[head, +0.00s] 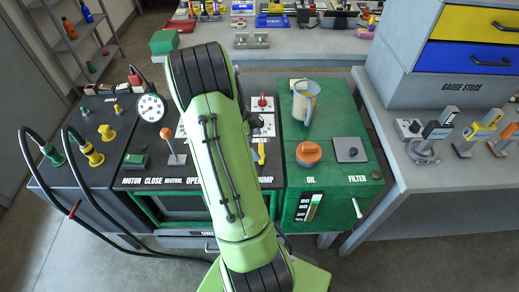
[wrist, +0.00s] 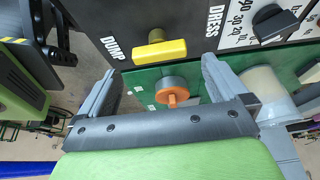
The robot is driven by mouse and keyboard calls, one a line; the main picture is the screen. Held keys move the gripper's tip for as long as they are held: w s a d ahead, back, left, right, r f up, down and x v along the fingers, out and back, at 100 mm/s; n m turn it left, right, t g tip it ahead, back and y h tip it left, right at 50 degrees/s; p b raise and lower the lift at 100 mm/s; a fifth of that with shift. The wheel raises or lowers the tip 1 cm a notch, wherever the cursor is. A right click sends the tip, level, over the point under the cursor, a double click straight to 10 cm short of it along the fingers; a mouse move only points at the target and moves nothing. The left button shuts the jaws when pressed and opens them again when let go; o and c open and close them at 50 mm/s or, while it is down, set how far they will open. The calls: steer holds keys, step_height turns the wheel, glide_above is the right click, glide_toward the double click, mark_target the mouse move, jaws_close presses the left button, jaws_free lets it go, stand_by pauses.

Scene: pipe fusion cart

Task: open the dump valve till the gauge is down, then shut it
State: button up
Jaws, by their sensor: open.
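The dump valve's yellow handle (wrist: 159,50) lies beside the word DUMP on the dark panel in the wrist view, its bar running roughly across the picture. In the head view the handle (head: 262,153) shows just right of my arm, which hides part of its label. My gripper (wrist: 160,65) is open, its two fingers on either side of the handle in the picture; nothing is between them, and contact cannot be seen. The head view hides the gripper behind my arm. The round white gauge (head: 151,107) stands at the panel's left back; its needle is too small to read surely.
An orange oil cap (head: 308,152), a filter plate (head: 351,149) and a clear jug (head: 304,101) are on the green tank to the right. A red-knobbed lever (head: 170,138) rises left of my arm. Hoses (head: 60,200) loop at the left. A grey bench (head: 400,200) stands right.

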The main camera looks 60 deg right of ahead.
mark_target(262, 151)
steer(key=x, duration=0.3)
steer(key=shift+s+d+f, duration=0.25)
steer(key=shift+s+d, duration=0.05)
steer(key=shift+d, duration=0.1)
steer(key=shift+s+f, duration=0.15)
steer(key=shift+f, duration=0.2)
steer(key=shift+a, duration=0.1)
steer(key=shift+a, duration=0.1)
steer(key=shift+c, duration=0.8)
steer(key=c, duration=0.8)
